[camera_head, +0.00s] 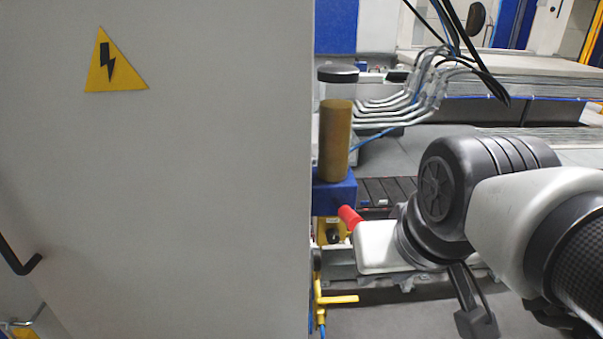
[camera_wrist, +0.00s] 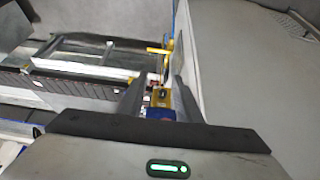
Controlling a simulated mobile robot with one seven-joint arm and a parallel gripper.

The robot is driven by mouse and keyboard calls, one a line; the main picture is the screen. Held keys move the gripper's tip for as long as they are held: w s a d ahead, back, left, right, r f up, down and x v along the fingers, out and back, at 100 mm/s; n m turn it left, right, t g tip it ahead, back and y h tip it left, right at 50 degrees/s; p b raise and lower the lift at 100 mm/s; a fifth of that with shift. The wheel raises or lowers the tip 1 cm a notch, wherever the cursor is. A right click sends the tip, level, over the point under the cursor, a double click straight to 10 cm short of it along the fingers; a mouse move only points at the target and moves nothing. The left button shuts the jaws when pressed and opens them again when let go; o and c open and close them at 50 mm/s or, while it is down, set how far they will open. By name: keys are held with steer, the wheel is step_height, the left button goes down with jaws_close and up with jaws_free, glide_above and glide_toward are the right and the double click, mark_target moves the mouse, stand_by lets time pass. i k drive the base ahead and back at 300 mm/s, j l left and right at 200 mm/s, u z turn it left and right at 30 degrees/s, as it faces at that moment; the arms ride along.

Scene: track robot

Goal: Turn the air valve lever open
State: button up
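A blue block (camera_head: 335,192) with a brass-coloured cylinder (camera_head: 335,140) on top stands just past the cabinet edge. A red handle (camera_head: 349,217) sticks out below the block, by the corner of my gripper's white hand. A yellow T-shaped handle (camera_head: 335,299) is lower down. I cannot tell for sure which is the air valve lever. In the wrist view my gripper (camera_wrist: 158,82) has its fingers apart. A yellow part (camera_wrist: 160,97) and blue part (camera_wrist: 160,114) show in the gap, with yellow fittings (camera_wrist: 160,50) beyond. Whether the fingers touch anything is unclear.
A large grey cabinet (camera_head: 170,190) with a yellow warning sign (camera_head: 112,64) fills the left; its side (camera_wrist: 255,65) is close to the right finger. Grey pipes (camera_head: 400,108) and black cables (camera_head: 470,50) lie behind the cylinder. Open floor (camera_head: 395,318) shows below.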

mark_target(348, 299)
steer(key=l+u, duration=0.5)
steer(key=l, duration=0.15)
steer(key=l+u, duration=0.5)
steer(key=l, duration=0.15)
